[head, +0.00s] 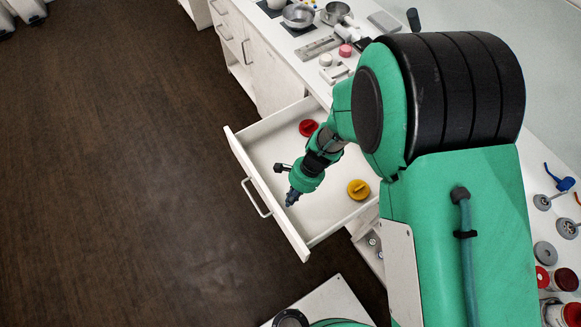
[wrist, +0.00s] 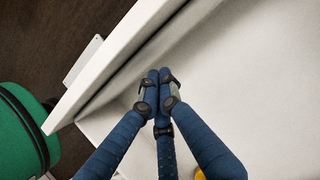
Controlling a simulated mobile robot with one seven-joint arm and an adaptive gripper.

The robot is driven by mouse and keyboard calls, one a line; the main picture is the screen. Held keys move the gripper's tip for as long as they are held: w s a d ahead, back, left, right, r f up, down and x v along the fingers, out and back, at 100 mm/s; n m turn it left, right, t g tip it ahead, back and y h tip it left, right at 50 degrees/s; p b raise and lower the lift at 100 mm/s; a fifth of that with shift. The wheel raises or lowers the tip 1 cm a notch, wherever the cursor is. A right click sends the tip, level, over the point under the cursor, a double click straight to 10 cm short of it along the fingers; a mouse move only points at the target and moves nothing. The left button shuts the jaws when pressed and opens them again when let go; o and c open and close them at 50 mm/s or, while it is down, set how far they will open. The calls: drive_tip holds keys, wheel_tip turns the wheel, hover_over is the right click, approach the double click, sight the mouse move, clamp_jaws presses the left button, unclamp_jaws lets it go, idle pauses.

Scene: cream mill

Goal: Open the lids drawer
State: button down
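The lids drawer (head: 258,165) is pulled out from the white counter, its inside open to view. Its front panel carries a pale bar handle (head: 256,200). A red lid (head: 308,128) lies at the drawer's far end and a yellow lid (head: 358,189) at its near end. My gripper (head: 292,198) is over the drawer, just inside the front panel and away from the handle. In the wrist view my blue fingers (wrist: 158,82) have their tips together with nothing seen between them, beside the front panel's inner face (wrist: 125,70). Whether they touch it is unclear.
The counter top holds pans (head: 298,15), a pink-topped item (head: 345,50) and other small things at the back. Several jars and round parts (head: 545,253) stand at the right. The dark floor (head: 110,170) left of the drawer is clear.

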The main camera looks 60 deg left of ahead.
drive_tip(key=p+v, duration=0.6)
drive_tip(key=v, duration=0.3)
drive_tip(key=shift+r, duration=0.3)
drive_tip(key=shift+w, duration=0.15)
idle(0.4)
